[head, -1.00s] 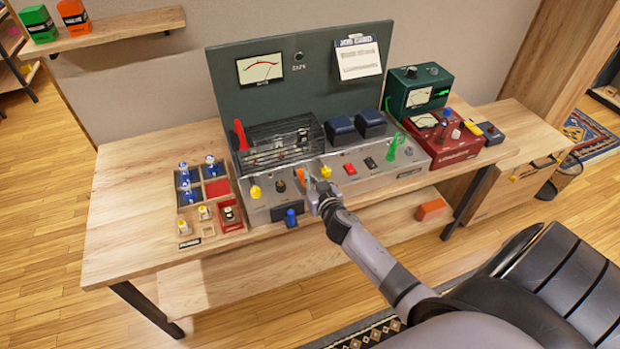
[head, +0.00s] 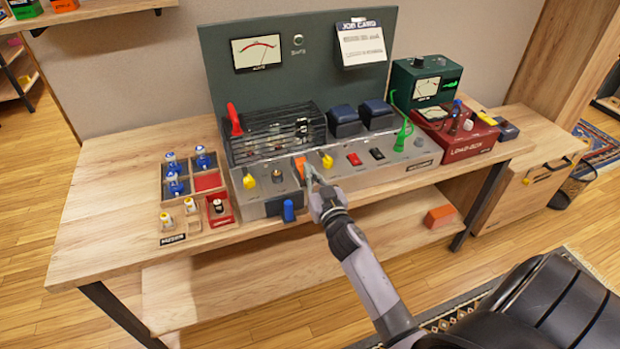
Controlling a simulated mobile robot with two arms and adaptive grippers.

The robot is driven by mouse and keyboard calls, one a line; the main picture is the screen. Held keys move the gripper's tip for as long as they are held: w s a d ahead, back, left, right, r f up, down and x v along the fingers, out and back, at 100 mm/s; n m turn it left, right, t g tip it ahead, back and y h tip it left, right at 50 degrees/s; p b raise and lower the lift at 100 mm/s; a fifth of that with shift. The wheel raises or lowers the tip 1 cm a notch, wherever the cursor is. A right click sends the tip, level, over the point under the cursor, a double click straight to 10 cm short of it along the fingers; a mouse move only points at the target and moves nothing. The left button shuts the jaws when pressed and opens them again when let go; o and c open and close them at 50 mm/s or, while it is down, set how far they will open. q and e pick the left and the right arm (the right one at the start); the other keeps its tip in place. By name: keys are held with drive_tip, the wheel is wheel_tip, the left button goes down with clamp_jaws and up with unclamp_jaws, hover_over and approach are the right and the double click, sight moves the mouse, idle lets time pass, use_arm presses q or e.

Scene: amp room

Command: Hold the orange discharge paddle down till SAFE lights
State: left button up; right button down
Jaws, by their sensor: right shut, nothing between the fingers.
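The orange discharge paddle (head: 300,167) stands on the front of the grey amp chassis (head: 400,167), between two yellow knobs. My right gripper (head: 309,178) is shut and empty, its fingertips at or just in front of the paddle; I cannot tell whether they touch it. The SAFE lamp (head: 298,39) is a small round light on the dark upright panel, and it looks unlit. The meter (head: 257,53) on the panel has a red arc; its needle is too small to read. My left gripper is not in view.
A caged section (head: 275,135) with a red lever (head: 234,120) is behind the paddle. A blue part (head: 288,210) stands at the chassis front. A parts tray (head: 193,190) lies left; a red load box (head: 458,140) stands right. The bench's left end is bare.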

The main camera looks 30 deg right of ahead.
drive_tip(key=shift+f, duration=0.3)
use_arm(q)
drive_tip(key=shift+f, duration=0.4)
use_arm(e)
drive_tip(key=shift+r, duration=0.2)
idle(1.9)
